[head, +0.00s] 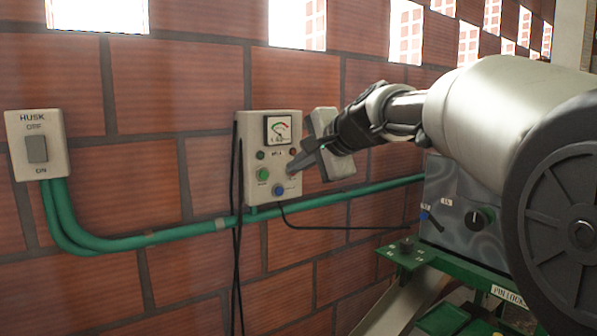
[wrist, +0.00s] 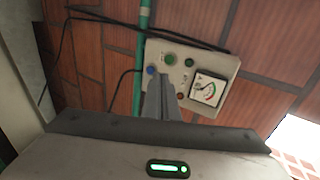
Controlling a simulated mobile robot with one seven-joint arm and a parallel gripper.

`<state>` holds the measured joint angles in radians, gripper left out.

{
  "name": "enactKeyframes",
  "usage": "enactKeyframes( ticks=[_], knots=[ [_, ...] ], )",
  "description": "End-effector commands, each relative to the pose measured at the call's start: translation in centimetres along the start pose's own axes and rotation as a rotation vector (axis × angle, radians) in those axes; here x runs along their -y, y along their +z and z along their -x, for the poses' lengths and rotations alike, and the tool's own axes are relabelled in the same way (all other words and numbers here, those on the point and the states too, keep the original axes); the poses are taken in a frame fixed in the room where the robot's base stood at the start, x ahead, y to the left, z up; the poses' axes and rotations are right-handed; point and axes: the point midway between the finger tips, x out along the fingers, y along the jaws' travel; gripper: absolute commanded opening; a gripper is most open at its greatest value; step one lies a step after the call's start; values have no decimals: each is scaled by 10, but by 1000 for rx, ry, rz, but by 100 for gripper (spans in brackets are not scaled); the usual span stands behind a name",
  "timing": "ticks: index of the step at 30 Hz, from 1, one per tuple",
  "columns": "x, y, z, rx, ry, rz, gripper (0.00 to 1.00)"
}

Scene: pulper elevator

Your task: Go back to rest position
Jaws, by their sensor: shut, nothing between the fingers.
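My gripper (head: 295,167) is shut and empty, its fingertips in front of the lower right part of a beige control panel on the brick wall. In the wrist view the closed fingers of my gripper (wrist: 161,88) cover part of that panel. The control panel (head: 250,190) carries a dial meter (head: 278,129), a green button (head: 262,174) and a blue button (head: 279,190). The panel also shows in the wrist view (wrist: 222,62), with its meter at the right. I cannot tell whether the fingertips touch the panel.
A HUSK switch box (head: 37,150) hangs on the wall at the left. Green conduit (head: 180,236) and black cables run along the wall. A grey metal box with a knob (head: 480,218) stands on a green frame (head: 440,262) at the right, below my arm.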

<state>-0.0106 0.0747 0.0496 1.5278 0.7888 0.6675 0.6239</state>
Motion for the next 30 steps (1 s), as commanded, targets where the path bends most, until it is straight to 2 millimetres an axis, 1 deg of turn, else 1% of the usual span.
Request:
enactKeyframes(
  ticks=[2, 5, 6, 8, 9, 11, 12, 14, 15, 18, 21, 24, 30],
  knots=[
    [-5, 6, 18, -7, 31, 57, 0],
    [-31, 20, 59, -18, 120, 208, 0],
    [-48, 26, 79, -21, 170, 288, 0],
    [-78, 36, 111, -19, 254, 414, 0],
    [-100, 43, 132, -14, 310, 499, 0],
    [-134, 51, 162, 0, 394, 618, 0],
    [-156, 56, 180, 12, 447, 691, 0],
    [-187, 61, 205, 33, 521, 791, 0],
    [-206, 64, 220, 48, 565, 849, 0],
    [-247, 70, 248, 85, 655, 967, 0],
    [-272, 73, 264, 113, 712, 1038, 0],
    [-285, 74, 270, 127, 738, 1070, 0],
    [-285, 74, 270, 127, 738, 1070, 0]
  ],
)
